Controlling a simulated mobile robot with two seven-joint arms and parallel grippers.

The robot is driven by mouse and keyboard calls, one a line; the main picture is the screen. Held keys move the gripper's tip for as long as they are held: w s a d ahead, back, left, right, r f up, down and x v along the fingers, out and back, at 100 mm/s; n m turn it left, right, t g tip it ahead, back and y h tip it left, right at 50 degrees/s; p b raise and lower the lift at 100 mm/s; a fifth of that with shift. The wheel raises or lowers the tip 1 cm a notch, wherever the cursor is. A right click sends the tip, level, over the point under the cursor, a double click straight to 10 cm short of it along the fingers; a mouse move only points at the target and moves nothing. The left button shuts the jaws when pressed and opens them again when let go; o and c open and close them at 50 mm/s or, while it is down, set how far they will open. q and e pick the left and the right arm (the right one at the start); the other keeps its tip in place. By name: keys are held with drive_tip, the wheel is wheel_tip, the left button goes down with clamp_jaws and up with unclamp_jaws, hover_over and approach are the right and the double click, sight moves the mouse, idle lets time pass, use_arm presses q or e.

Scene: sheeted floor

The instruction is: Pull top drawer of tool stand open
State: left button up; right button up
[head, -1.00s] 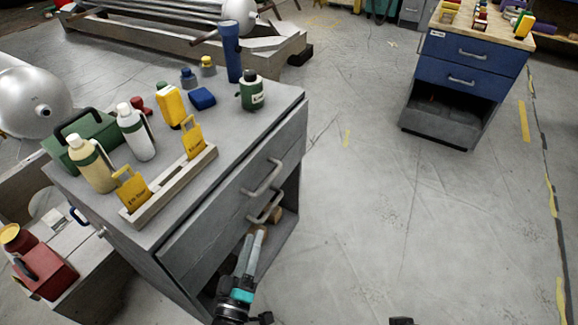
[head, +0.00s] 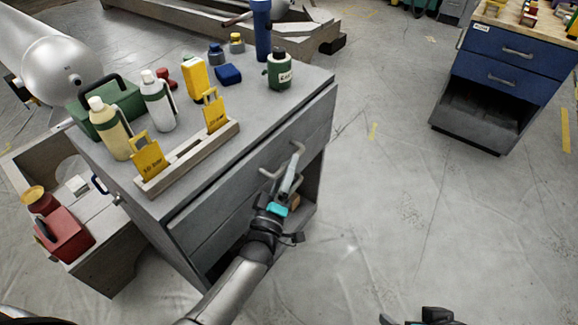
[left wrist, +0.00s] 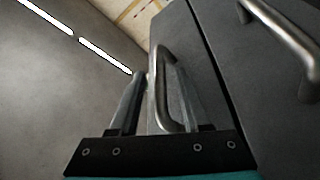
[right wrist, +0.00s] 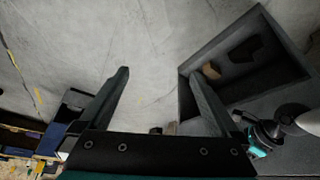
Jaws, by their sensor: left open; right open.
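The grey tool stand (head: 262,108) stands at left in the head view. Its top drawer (head: 318,122) looks closed, with a metal bar handle (head: 270,174). My left gripper (head: 291,172) is at this handle. In the left wrist view the top handle (left wrist: 163,85) lies between my open left fingers (left wrist: 158,100), not visibly clamped. The lower drawer's handle (left wrist: 285,35) shows at upper right there; in the head view my gripper mostly hides it. My right gripper (right wrist: 160,95) is open and empty over the floor, its arm low at the bottom edge of the head view.
Bottles, a green toolbox (head: 108,108), a wooden rack (head: 190,160) with yellow tags and a blue flask (head: 261,30) stand on top. An open compartment is under the drawers. A blue drawer cabinet (head: 505,75) stands at right. The floor (head: 390,210) between is clear.

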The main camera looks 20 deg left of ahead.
use_arm(q)
drive_tip(key=shift+x, duration=0.8)
drive_tip(key=shift+c, duration=0.3)
clamp_jaws()
idle(0.6)
